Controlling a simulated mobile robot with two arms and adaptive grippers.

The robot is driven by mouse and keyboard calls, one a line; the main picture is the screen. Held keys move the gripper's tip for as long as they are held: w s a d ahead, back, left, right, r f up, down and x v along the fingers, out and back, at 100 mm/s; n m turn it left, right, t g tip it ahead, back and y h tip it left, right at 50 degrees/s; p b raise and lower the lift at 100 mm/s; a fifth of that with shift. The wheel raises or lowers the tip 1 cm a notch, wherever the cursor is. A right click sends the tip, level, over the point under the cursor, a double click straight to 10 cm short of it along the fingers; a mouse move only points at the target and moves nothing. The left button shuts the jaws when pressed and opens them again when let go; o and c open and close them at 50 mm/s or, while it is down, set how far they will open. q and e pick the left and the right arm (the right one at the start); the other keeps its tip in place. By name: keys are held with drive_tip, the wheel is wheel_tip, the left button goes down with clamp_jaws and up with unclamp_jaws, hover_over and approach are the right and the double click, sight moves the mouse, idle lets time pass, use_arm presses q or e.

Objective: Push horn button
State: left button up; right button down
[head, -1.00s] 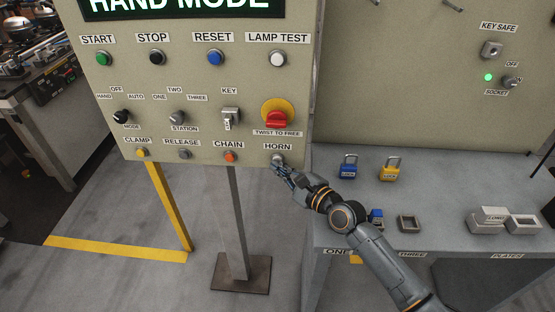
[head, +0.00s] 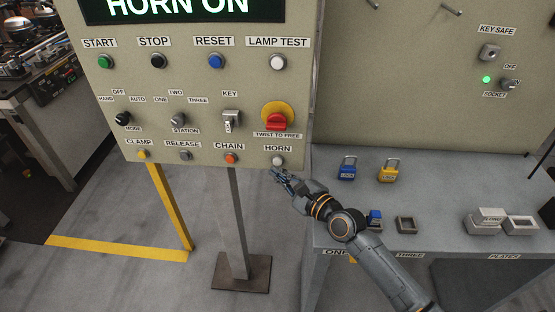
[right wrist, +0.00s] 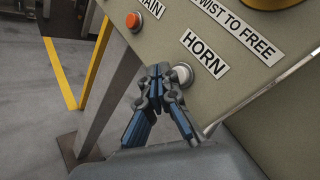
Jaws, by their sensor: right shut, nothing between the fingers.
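The horn button (head: 277,160) is a pale round button at the lower right of the control panel (head: 200,75), below the HORN label. It also shows in the right wrist view (right wrist: 183,74), just behind and to the right of my fingertips. My right gripper (head: 275,173) is shut and empty, just below the button in the head view. In the right wrist view its blue and grey fingers (right wrist: 160,72) meet at the tips. Whether they touch the button I cannot tell. The panel's display (head: 180,8) reads HORN ON. My left gripper is not in view.
The orange chain button (head: 231,158) sits left of the horn button, and a red twist-to-free knob (head: 277,121) above it. A grey bench (head: 335,220) with a blue padlock (head: 347,168) and a yellow padlock (head: 388,170) stands at the right.

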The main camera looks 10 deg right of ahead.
drive_tip(key=s+a+p, duration=0.2)
drive_tip(key=s+p, duration=0.1)
drive_tip(key=s, duration=0.2)
drive_tip(key=shift+s, duration=0.35)
drive_tip(key=shift+d, duration=0.1)
idle(0.7)
